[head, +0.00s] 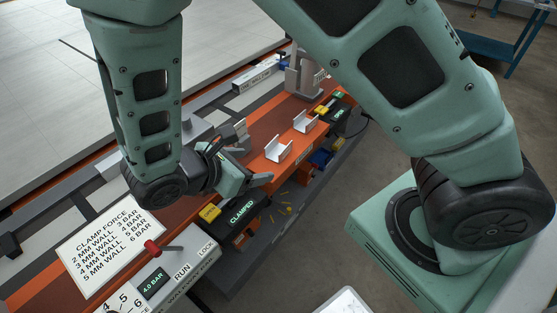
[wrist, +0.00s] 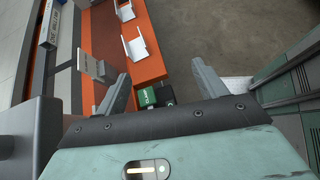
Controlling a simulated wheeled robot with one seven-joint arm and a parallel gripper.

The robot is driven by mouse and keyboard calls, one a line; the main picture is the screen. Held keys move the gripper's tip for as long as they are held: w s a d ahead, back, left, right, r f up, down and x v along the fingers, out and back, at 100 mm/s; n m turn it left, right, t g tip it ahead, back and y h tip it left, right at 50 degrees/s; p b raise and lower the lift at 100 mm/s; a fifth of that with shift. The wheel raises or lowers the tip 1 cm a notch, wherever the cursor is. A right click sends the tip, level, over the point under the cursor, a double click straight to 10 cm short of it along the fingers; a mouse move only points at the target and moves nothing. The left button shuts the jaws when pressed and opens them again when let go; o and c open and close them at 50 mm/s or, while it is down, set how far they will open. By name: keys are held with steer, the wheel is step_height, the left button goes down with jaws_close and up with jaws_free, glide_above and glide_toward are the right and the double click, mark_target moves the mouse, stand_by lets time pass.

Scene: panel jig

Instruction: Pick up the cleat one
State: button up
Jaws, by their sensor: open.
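Two white U-shaped brackets sit apart on the orange beam. The nearer bracket (head: 279,151) and the farther bracket (head: 305,122) look alike, and I cannot read which is cleat one. My gripper (head: 241,169) is open and empty, just left of and below the nearer bracket in the head view. In the wrist view my gripper (wrist: 161,70) has its fingers spread wide. The nearer bracket (wrist: 138,46) lies beyond the fingertips, slightly left of the middle of the gap, and touches neither finger. The farther bracket (wrist: 124,10) is at the top edge.
A grey upright plate (wrist: 97,66) stands close to the left finger. A clamp unit reading CLAMPED (head: 242,213) is fixed on the beam's front side. A clamp force sign (head: 109,239) and a control box (head: 160,277) with a red-knobbed lever are nearer. A grey post (head: 303,75) stands behind.

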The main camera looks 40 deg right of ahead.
steer(key=w+f+n+t+h, duration=0.1)
steer(key=w+f, duration=0.1)
steer(key=w+f+n+t, duration=0.1)
steer(key=w+t, duration=0.1)
steer(key=shift+f+n+h+b, duration=0.35)
steer(key=shift+n+h+b, duration=0.05)
steer(key=p, duration=0.2)
glide_toward(278, 152)
steer(key=d, duration=0.1)
steer(key=w+d, duration=0.1)
steer(key=d+r, duration=0.1)
steer(key=d, duration=0.1)
steer(key=shift+w, duration=0.35)
steer(key=shift+f+p+x, duration=0.2)
steer(key=shift+p+x, duration=0.25)
steer(key=shift+x, duration=2.3)
steer(key=shift+s+a, duration=0.1)
steer(key=shift+s, duration=0.05)
steer(key=c, duration=1.1)
